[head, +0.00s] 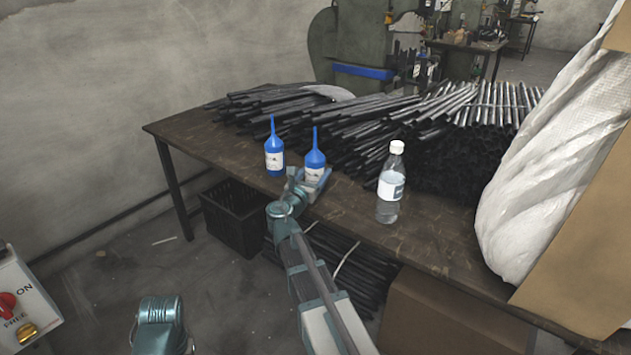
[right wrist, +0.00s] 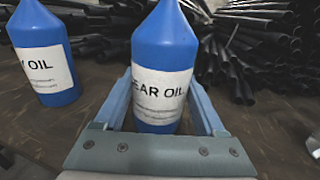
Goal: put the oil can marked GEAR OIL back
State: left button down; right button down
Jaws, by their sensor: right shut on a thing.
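The blue oil can marked GEAR OIL (right wrist: 163,70) stands upright between the fingers of my right gripper (right wrist: 165,105) in the right wrist view. In the head view this can (head: 315,155) is at the table's front edge, with my right gripper (head: 316,182) shut on its lower part. I cannot tell whether its base touches the table. A second blue oil can (head: 274,150) stands upright to its left; its label (right wrist: 42,65) ends in "Y OIL". A teal part of my left arm shows at the bottom of the head view; its gripper is not clearly visible.
The wooden table (head: 430,235) holds piles of dark metal rods (head: 350,125). A clear bottle (head: 391,185) stands to the right of the cans. A white sack (head: 550,160) is at the far right. A black crate (head: 235,215) is under the table. The table's front left is clear.

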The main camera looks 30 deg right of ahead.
jog(key=shift+f, duration=0.1)
jog(key=shift+c, duration=2.1)
grip_release()
jog(key=shift+f, duration=0.1)
jog(key=o, duration=0.4)
jog(key=v, duration=1.2)
